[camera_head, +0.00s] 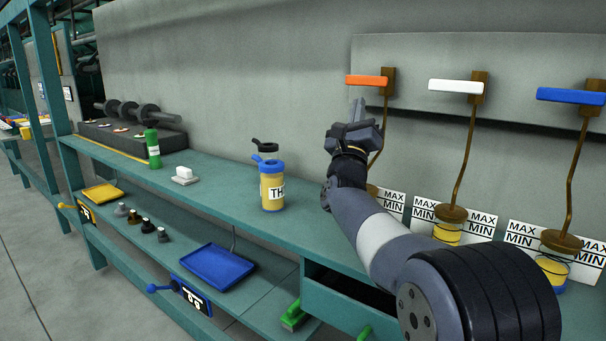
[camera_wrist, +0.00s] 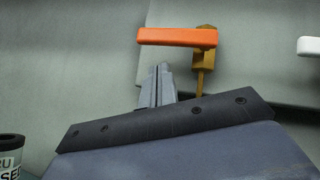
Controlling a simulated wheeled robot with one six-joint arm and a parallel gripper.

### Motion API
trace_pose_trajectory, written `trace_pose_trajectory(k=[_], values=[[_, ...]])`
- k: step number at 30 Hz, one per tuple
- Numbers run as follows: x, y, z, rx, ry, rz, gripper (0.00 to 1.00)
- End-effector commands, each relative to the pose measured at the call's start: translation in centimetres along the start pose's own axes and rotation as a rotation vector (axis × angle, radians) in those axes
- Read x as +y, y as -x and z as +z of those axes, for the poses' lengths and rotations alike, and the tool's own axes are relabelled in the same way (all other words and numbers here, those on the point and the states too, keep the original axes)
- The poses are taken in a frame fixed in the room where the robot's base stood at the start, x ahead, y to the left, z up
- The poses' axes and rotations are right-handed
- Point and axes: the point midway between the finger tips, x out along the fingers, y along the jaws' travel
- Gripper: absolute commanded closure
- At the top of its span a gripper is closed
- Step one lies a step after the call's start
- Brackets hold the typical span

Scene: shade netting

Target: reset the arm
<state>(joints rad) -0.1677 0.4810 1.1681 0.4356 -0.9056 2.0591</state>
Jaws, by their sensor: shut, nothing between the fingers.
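My arm reaches up from the lower right in the head view, and my gripper (camera_head: 358,108) is raised in front of the grey wall, above the bench. Its fingers are shut and hold nothing. In the wrist view my gripper (camera_wrist: 158,72) points up, with the fingertips just below the left part of an orange handle (camera_wrist: 178,37). The orange handle (camera_head: 367,80) is up and to the right of the fingertips in the head view.
A white handle (camera_head: 456,86) and a blue handle (camera_head: 571,96) are to the right, on brown rods. A yellow jar with a blue lid (camera_head: 272,190) stands on the green bench (camera_head: 225,200). A blue tray (camera_head: 218,264) and yellow tray (camera_head: 102,193) lie on the lower shelf.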

Motion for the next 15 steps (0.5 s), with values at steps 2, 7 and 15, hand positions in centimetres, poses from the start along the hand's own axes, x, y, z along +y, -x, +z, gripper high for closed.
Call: trace_pose_trajectory(k=[2,7,15], values=[[-0.49,-0.17,0.1,0.002,0.033,0.032,1.0],[-0.83,0.17,-0.21,0.002,0.089,0.088,1.0],[-1.39,0.58,-0.62,0.002,0.166,0.166,1.0]])
